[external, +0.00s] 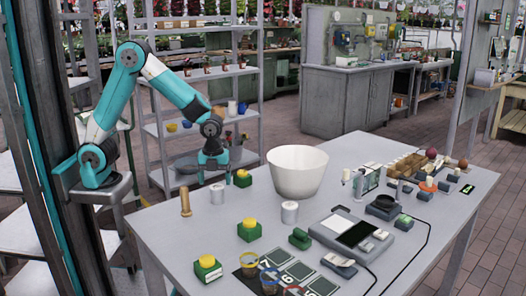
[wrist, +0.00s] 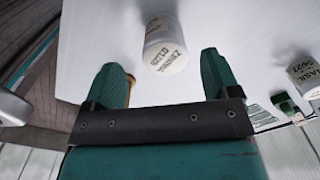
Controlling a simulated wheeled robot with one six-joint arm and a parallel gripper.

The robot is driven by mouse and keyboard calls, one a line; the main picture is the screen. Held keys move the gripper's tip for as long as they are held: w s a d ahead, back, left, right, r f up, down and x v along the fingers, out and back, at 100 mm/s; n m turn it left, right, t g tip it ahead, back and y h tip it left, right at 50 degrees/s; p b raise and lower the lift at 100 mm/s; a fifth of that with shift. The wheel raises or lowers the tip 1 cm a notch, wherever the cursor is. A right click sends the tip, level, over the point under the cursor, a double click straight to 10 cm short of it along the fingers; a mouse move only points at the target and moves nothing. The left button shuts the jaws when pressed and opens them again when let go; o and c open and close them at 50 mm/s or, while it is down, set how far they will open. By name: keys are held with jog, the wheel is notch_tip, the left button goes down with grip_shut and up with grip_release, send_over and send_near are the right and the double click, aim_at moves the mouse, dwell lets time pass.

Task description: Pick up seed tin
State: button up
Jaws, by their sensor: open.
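A white cylindrical seed tin (wrist: 165,40) lettered "ZINNIA" shows in the wrist view, just beyond and between my fingertips. A second white tin (wrist: 306,76) lettered "BASIL" is at the right edge of that view. In the external view one white tin (external: 217,194) stands near the table's left side, just below my gripper (external: 214,160). Another tin (external: 289,212) stands further right, below the bowl. My gripper (wrist: 160,66) is open and empty, with one teal finger on each side. I cannot tell its exact height over the table.
A wooden peg (external: 186,201) stands left of the nearer tin. Green boxes with yellow tops (external: 243,178) (external: 249,229) (external: 208,268) stand around the tins. A large white bowl (external: 297,170) is to the right. A scale-like device (external: 350,232) lies further right.

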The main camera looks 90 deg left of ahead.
aim_at(217, 187)
jog(key=f, duration=0.5)
jog(key=shift+w+d+f, duration=0.2)
jog(key=shift+w, duration=0.05)
jog(key=c, duration=1)
jog(key=shift+r, duration=0.15)
